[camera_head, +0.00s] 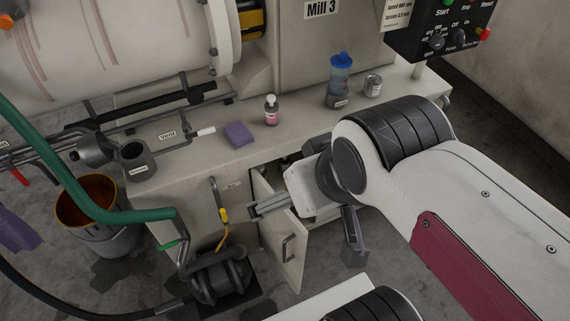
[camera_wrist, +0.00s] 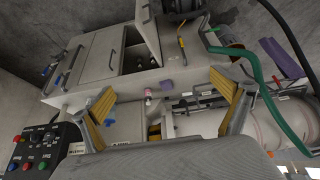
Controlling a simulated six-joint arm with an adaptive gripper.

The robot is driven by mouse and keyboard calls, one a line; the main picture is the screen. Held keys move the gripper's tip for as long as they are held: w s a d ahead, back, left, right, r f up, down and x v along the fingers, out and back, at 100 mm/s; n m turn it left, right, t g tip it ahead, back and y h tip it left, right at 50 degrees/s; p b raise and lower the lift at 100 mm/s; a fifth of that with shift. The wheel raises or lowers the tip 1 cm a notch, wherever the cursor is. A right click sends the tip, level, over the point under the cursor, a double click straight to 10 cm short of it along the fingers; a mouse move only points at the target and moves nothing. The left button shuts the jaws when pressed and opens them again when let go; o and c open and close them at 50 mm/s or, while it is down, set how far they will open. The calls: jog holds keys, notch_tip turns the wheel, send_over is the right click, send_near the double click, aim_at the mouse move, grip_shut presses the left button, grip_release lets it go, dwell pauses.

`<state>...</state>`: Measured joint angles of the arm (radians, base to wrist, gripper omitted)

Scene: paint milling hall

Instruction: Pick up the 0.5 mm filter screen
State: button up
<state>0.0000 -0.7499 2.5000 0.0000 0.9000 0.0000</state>
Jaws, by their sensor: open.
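I cannot make out the 0.5 mm filter screen in either view. The bench cabinet has an open door (camera_head: 281,225), which also shows in the wrist view (camera_wrist: 147,32). Its dark interior (camera_wrist: 136,58) holds small objects too small to identify. In the head view my arm and gripper hide much of this opening. My gripper (camera_head: 303,232) is open and empty, its fingers wide apart near the open door. In the wrist view the two yellow-padded fingers (camera_wrist: 163,85) spread either side of the bench, with nothing between them.
On the bench stand a blue-topped bottle (camera_head: 341,75), a metal can (camera_head: 373,86), a pink-labelled bottle (camera_head: 271,112), a purple cloth (camera_head: 238,134) and a grey cup (camera_head: 136,160). A green hose (camera_head: 95,207), a bucket (camera_head: 100,230) and a pump (camera_head: 220,278) lie left of the door.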

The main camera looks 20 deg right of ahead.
jog(key=c, duration=1.8)
jog(key=shift+w, duration=0.1)
